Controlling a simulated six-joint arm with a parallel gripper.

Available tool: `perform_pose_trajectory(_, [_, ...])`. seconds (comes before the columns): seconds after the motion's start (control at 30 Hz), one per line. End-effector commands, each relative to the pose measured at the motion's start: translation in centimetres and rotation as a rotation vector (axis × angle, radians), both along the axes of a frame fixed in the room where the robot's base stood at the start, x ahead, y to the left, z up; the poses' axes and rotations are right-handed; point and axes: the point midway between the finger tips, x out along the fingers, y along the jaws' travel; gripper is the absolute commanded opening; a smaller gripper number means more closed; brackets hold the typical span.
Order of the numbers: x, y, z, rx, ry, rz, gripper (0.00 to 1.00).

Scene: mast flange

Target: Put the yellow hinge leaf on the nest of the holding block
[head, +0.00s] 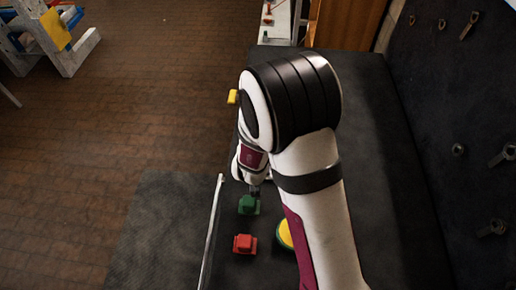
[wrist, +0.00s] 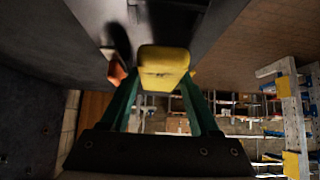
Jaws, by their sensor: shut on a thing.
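The yellow hinge leaf (wrist: 164,66) is held between the two teal fingers of my gripper (wrist: 160,90), which is shut on it. In the wrist view the leaf shows end-on, in front of the dark bench top and its pale edge.
A green block (head: 248,205), a red block (head: 243,243) and a partly hidden round yellow-green thing (head: 285,234) are on the near part of the dark bench (head: 362,95). An orange-red piece (wrist: 116,73) shows beside the leaf in the wrist view. A tool wall (head: 455,110) stands right.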

Motion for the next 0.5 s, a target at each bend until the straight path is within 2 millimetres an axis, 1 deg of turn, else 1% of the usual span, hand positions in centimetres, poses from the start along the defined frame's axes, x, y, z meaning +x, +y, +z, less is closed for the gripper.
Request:
perform_pose_trajectory(0.03, [0.0, 0.1, -1.0, -0.004, 0.003, 0.002, 0.00])
perform_pose_trajectory(0.1, [0.0, 0.0, -2.5, -0.003, 0.004, 0.001, 0.00])
perform_pose_trajectory(0.2, [0.0, 0.0, -3.6, 0.000, 0.002, 0.000, 0.00])
perform_pose_trajectory(0.5, [0.0, 0.1, -3.8, 0.001, 0.000, 0.001, 0.00])
